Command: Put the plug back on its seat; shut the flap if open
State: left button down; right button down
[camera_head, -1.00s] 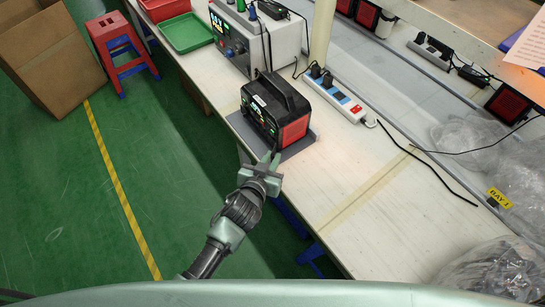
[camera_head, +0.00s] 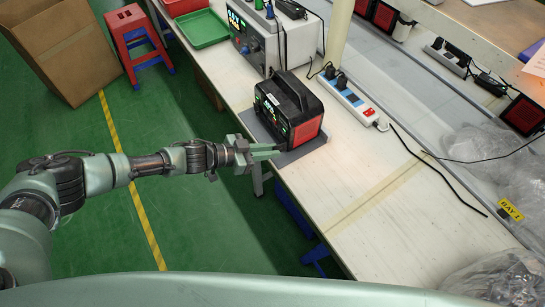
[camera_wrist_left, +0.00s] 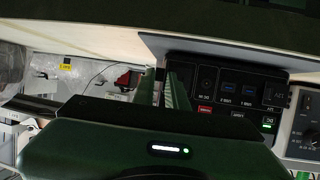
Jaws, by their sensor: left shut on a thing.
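The black power station (camera_head: 288,110) with red end panels stands on a grey mat (camera_head: 304,150) at the bench's front edge. Its front panel also shows upside down in the left wrist view (camera_wrist_left: 232,92), with sockets, red and dark labels and a green light. My left gripper (camera_head: 276,152) is at the right end of that panel, low and close to it; contact cannot be told. It is shut on the plug, which its fingers (camera_wrist_left: 162,90) hide. I cannot make out the seat or an open flap. My right gripper is not in view.
A grey instrument box (camera_head: 262,42) with leads stands behind and left of the power station. A white power strip (camera_head: 350,98) lies behind it to the right. The bench (camera_head: 350,190) is clear at right front. A red stool (camera_head: 128,30) stands on the floor.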

pick_arm(q)
jog(key=m+g+b, duration=0.1)
jog(key=b, duration=0.1)
jog(key=w+m+g+h+b, duration=0.1)
jog(key=m+g+b, duration=0.1)
jog(key=b, duration=0.1)
jog(key=w+m+g+b, duration=0.1)
jog(key=g+b, duration=0.1)
jog(key=shift+w+a+f+m, duration=0.1)
jog(key=shift+a+f+m, duration=0.2)
jog(key=shift+a, duration=0.1)
jog(key=shift+w+r+m+g+h+b, duration=0.15)
jog(key=shift+r+m+g+h+b, duration=0.15)
jog(key=shift+m+g+b, duration=0.6)
jog(key=shift+n, duration=0.3)
jog(key=c, duration=1.5)
grip_release()
jog(key=shift+d, duration=0.1)
jog(key=shift+w+a+b, duration=0.1)
jog(key=shift+a+b, duration=0.2)
jog(key=shift+a, duration=0.05)
jog(key=b+v, duration=0.1)
jog(key=v, duration=0.6)
jog(key=shift+r, duration=0.2)
